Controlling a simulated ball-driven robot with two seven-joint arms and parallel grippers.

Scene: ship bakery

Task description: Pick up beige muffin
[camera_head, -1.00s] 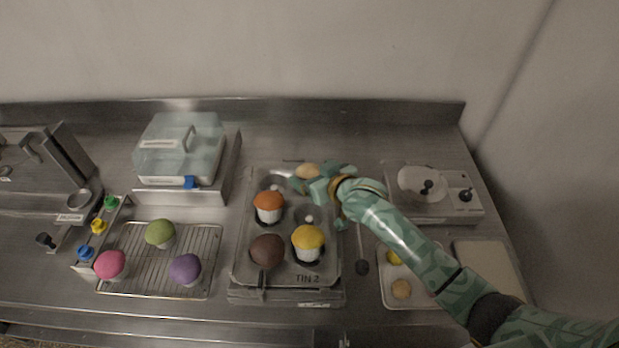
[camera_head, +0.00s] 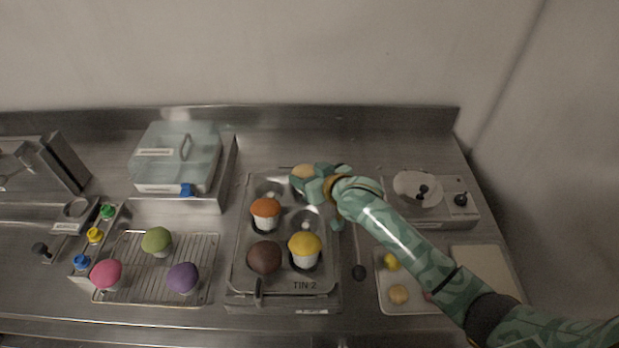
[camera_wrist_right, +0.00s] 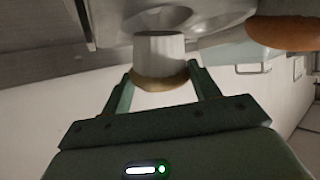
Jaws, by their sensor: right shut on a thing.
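The beige muffin (camera_head: 301,174) is at the back right of the muffin tin (camera_head: 240,262), partly hidden by my right gripper (camera_head: 312,186) in the head view. In the right wrist view, my right gripper (camera_wrist_right: 160,88) is shut on the muffin (camera_wrist_right: 159,60), one finger on each side of its beige top and pale wrapper. The wrapper's base is close to a tin cup; I cannot tell whether it is clear of it. The tin also holds an orange muffin (camera_head: 265,210), a brown muffin (camera_head: 264,257) and a yellow muffin (camera_head: 305,246). My left gripper is not in view.
A wire rack (camera_head: 206,262) at left holds green, pink and purple muffins. A glass-lidded box (camera_head: 160,150) stands behind it. A scale (camera_head: 455,211) and a small tray (camera_head: 386,304) are at right, near my right forearm. A wall closes the right side.

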